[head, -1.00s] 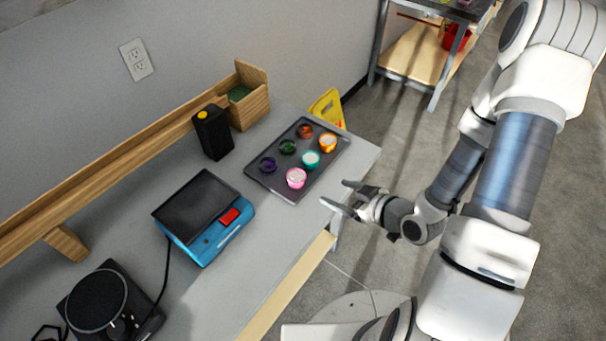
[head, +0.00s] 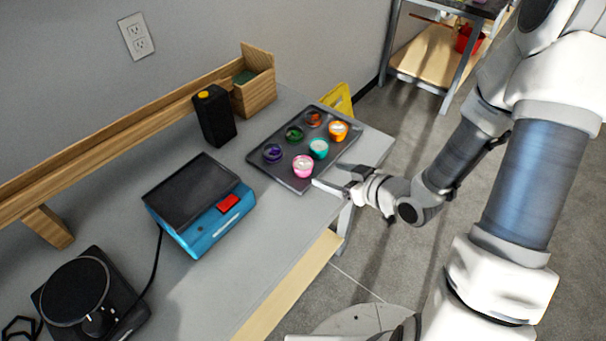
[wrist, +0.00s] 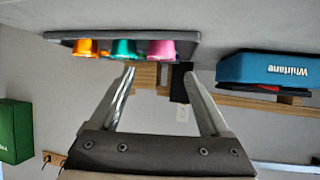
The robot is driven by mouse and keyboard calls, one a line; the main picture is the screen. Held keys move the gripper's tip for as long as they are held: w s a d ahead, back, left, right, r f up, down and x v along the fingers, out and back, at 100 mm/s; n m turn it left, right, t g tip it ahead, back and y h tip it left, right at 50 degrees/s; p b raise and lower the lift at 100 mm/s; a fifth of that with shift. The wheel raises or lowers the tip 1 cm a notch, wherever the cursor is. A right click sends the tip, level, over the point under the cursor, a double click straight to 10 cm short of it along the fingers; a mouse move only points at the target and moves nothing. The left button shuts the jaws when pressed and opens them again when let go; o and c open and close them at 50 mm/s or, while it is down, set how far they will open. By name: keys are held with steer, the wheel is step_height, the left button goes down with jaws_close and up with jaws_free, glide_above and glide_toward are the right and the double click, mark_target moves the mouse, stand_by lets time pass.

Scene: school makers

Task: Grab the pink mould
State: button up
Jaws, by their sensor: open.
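The pink mould (head: 303,167) is a small cup with a pale top, standing at the front edge of a dark grey tray (head: 292,183) on the workbench. It also shows in the wrist view (wrist: 161,49), which is upside down, beside a teal mould (wrist: 124,48) and an orange mould (wrist: 85,47). My gripper (head: 338,181) is open and empty, just right of the pink mould at the tray's front edge. In the wrist view the two fingers (wrist: 160,72) are spread apart, and the pink mould lies beyond their tips without contact visible.
The tray also holds purple (head: 272,153), green (head: 294,134) and red-orange (head: 314,118) cups. A blue device (head: 203,222) stands left of the tray, with a black bottle (head: 215,117) and wooden box (head: 254,84) behind. Bench top between device and tray is clear.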

mark_target(306, 165)
steer(key=shift+w+a+f+b, duration=0.4)
steer(key=shift+w+f+b, duration=0.15)
steer(key=shift+b, duration=1.75)
steer(key=shift+a+f+b, duration=0.15)
steer(key=shift+f+b, duration=0.05)
steer(key=shift+b, duration=0.75)
steer(key=b+x, duration=0.6)
steer(key=x, duration=0.3)
steer(key=shift+a+r, duration=0.1)
steer(key=shift+a, duration=0.1)
steer(key=shift+w+a, duration=0.2)
steer(key=shift+w, duration=0.15)
steer(key=c, duration=1.1)
steer(key=shift+c, duration=0.2)
steer(key=shift+r, duration=0.1)
